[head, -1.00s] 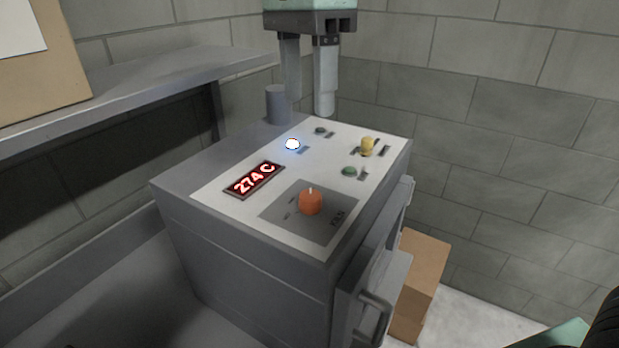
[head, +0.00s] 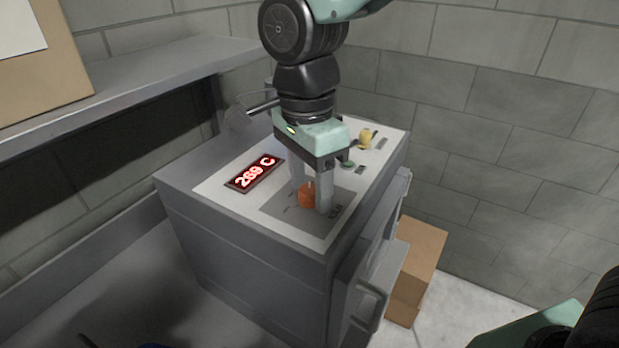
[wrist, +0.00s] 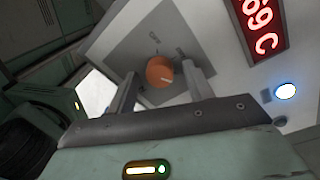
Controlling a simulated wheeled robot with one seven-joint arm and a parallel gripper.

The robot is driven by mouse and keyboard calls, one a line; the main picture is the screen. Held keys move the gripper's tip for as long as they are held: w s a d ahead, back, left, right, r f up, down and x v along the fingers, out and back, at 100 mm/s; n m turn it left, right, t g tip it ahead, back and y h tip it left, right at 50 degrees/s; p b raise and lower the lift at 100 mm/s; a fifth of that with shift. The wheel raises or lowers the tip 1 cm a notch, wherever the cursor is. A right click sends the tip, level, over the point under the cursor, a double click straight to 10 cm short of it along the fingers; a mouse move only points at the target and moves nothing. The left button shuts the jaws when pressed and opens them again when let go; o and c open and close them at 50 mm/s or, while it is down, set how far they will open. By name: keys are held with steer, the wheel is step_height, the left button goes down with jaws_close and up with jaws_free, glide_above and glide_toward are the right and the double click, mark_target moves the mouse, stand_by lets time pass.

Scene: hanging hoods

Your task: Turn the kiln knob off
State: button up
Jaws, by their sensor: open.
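The orange kiln knob (head: 306,196) sits on a darker grey square of the kiln's (head: 240,255) sloping top panel. It also shows in the wrist view (wrist: 158,71), with a pale pointer mark on it. My gripper (head: 311,203) is over the knob, pointing down, with one finger on each side of it. The jaws are open, and in the wrist view a gap shows between the fingers (wrist: 160,90) and the knob. The red display (head: 255,172) reads 269 C.
A yellow knob (head: 366,139) and a green button (head: 347,164) sit behind my gripper on the panel. A lit white lamp (wrist: 286,91) shows in the wrist view. A shelf (head: 130,85) runs along the left wall. Cardboard boxes (head: 415,262) stand right of the kiln.

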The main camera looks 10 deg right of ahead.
steer(key=c, duration=1)
